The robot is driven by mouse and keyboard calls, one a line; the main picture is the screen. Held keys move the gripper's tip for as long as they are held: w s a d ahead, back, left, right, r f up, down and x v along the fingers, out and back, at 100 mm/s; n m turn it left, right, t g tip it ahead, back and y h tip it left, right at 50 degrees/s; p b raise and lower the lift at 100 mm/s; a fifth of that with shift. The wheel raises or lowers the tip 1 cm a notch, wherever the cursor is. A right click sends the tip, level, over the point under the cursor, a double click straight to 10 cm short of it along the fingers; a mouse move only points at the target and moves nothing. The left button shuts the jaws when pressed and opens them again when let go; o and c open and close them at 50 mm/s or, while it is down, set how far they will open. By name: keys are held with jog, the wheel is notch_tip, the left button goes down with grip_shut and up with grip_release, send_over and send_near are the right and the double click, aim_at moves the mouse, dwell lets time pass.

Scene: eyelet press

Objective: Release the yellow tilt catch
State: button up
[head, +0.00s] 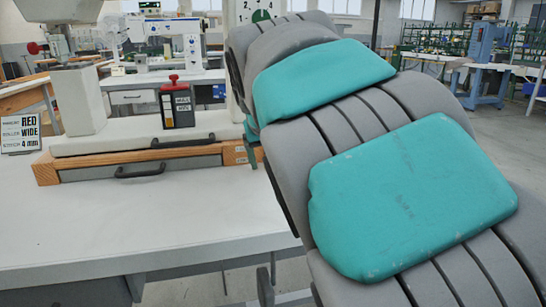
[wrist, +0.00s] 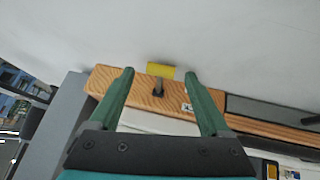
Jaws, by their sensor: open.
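The yellow tilt catch (wrist: 162,70) shows in the wrist view as a small flat yellow block at the edge of a wooden rail (wrist: 118,84). A short dark peg (wrist: 157,88) stands on the rail just beside it. My gripper (wrist: 159,75) is open and empty, with its two green fingers on either side of the catch and peg in the picture. I cannot tell how far the fingertips are above the rail, and I see no contact. In the head view my arm hides the catch.
A white table (head: 150,225) carries a wooden-framed drawer (head: 215,158) with a dark handle (head: 140,172). The white press (head: 80,103), a red-knobbed block (head: 177,103) and a "RED WIDE 4 mm" sign (head: 20,133) stand there. The table's front is clear.

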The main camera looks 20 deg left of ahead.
jog(key=shift+a+r, duration=0.1)
jog(key=shift+r, duration=0.1)
jog(key=v, duration=0.7)
jog(key=shift+s+r, duration=0.2)
jog(key=shift+s, duration=0.05)
